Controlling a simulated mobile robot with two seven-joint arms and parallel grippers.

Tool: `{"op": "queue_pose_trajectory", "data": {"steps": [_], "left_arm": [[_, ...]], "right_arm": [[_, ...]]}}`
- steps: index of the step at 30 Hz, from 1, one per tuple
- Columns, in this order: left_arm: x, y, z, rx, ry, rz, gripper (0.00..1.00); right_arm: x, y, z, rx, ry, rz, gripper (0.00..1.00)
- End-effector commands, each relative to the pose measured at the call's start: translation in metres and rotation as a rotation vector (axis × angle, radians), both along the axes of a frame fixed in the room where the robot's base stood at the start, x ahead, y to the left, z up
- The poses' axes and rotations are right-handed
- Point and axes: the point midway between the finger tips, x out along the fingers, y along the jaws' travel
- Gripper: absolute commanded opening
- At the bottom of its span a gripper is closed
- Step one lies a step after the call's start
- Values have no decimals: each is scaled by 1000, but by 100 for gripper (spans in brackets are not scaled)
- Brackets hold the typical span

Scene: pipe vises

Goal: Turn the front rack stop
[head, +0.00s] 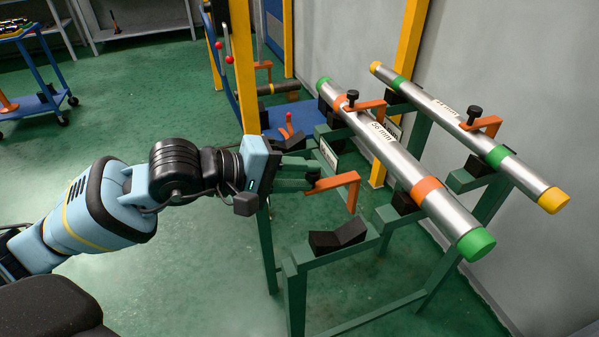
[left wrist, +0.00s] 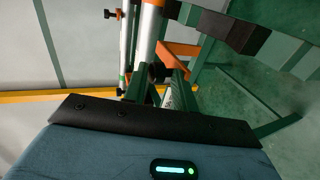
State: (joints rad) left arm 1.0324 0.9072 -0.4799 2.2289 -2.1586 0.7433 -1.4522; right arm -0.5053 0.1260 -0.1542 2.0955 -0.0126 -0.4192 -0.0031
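The front rack stop is an orange bent bar (head: 345,182) with a black knob (head: 313,174) at its left end, on the near post of the green rack. Its upper arm runs to the right and its end hangs down, clear of the pipes. My left gripper (head: 314,172) has its green fingers on either side of the knob. In the left wrist view, the knob (left wrist: 157,72) sits between the fingertips and the orange bar (left wrist: 179,54) lies beyond. Whether the fingers press on the knob is unclear. My right gripper is out of view.
A thick pipe with green ends (head: 400,165) and a thinner one with yellow ends (head: 470,138) lie on the rack, each beside another orange stop. An empty black V-block (head: 338,237) sits in front. A yellow post (head: 243,70) stands behind my gripper.

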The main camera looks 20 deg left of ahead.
Motion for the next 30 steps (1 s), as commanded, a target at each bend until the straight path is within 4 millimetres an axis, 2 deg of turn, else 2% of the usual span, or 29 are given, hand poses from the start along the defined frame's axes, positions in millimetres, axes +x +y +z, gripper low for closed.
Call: {"op": "queue_pose_trajectory", "data": {"steps": [1,6,21,30], "left_arm": [[-1,0,-12,13,30,0,24],[-5,5,-11,14,30,2,24],[-45,45,18,7,8,4,24],[-54,51,27,2,0,1,24]], "right_arm": [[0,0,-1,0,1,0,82],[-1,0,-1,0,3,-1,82],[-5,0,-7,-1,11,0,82],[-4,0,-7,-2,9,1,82]]}}
